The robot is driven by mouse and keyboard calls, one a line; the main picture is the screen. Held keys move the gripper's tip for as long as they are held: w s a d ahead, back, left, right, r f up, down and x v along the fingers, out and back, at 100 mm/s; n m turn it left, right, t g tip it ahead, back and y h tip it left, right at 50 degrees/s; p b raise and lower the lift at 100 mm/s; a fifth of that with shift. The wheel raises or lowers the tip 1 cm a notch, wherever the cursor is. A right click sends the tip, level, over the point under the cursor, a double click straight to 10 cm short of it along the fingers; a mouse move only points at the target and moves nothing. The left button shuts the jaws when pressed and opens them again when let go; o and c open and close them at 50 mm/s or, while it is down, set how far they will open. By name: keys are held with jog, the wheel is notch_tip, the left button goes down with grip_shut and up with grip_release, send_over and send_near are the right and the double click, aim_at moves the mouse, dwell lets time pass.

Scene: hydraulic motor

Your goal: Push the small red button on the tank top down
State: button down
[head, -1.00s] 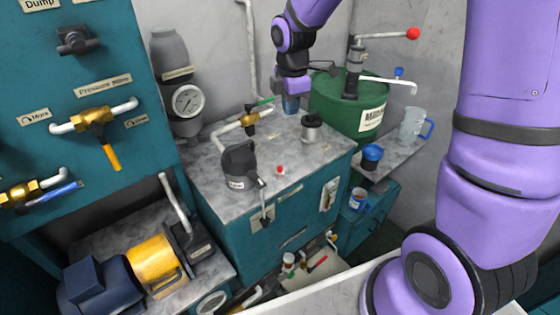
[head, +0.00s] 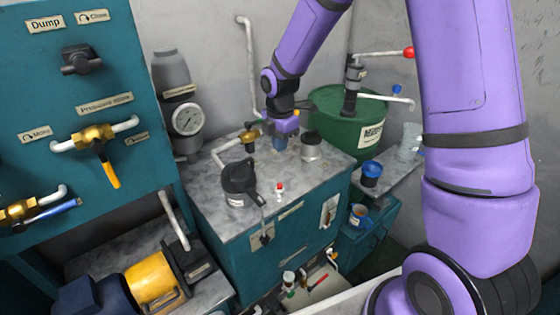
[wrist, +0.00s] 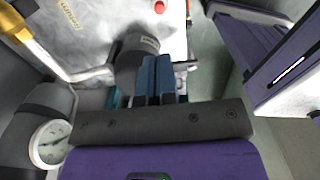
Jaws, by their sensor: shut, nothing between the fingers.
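The small red button (head: 280,186) stands on a white base on the grey tank top (head: 300,206), near its front edge. In the wrist view the red button (wrist: 159,7) shows at the top edge. My gripper (head: 280,144) is above the back part of the tank top, behind the button and apart from it. Its blue fingers (wrist: 158,60) are closed together with nothing between them and point toward the button's side of the picture. The button is not covered in either view.
A black pump-like part with a lever (head: 238,178) stands left of the button. A silver cap (head: 311,150) is right of my gripper. A brass valve (head: 249,135) with white pipe is behind. A green drum (head: 350,108) stands farther right.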

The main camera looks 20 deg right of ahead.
aim_at(280, 184)
notch_tip(280, 184, down, 13)
jog(key=shift+f, duration=0.1)
dwell(0.4)
jog(key=shift+f, duration=1)
jog(key=shift+r, duration=0.2)
notch_tip(280, 184, up, 14)
dwell(0.5)
